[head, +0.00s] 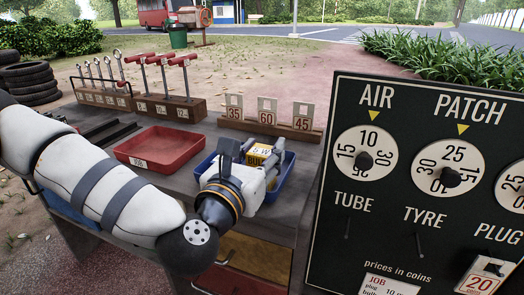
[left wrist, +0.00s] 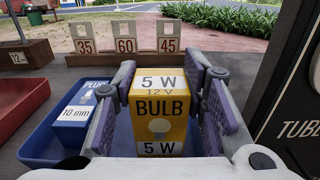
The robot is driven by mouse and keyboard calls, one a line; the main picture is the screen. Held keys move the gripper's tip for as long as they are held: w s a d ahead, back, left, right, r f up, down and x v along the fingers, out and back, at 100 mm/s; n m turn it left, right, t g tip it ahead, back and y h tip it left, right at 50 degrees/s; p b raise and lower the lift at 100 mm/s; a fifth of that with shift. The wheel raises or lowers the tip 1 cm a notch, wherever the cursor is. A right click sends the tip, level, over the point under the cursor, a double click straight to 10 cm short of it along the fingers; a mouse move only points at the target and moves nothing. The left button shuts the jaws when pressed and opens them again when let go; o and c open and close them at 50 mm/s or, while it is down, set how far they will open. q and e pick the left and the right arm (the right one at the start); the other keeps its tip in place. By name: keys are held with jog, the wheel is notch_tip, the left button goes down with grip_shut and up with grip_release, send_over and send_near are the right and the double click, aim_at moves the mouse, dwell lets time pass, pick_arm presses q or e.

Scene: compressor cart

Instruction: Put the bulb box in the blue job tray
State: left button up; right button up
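The bulb box (head: 258,154) is yellow and white, marked BULB and 5 W. It sits between the fingers of my left gripper (left wrist: 160,90), which look shut on its two sides near the tips. In the left wrist view the bulb box (left wrist: 160,112) looks upright. The blue job tray (head: 287,170) is right below my left gripper, which hides much of it. I cannot tell whether the box touches the tray floor. The blue tray (left wrist: 40,150) also holds a blue plug box (left wrist: 82,112) marked 10 mm. My right gripper is not in view.
A red tray (head: 158,148) lies left of the blue one. Price cards on a wooden block (head: 268,128) stand behind, with tool racks (head: 168,107) at the back left. A large dark dial panel (head: 420,190) rises close on the right.

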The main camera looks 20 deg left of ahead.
pick_arm(q)
jog(key=shift+o, duration=1.3)
jog(key=shift+r, duration=0.1)
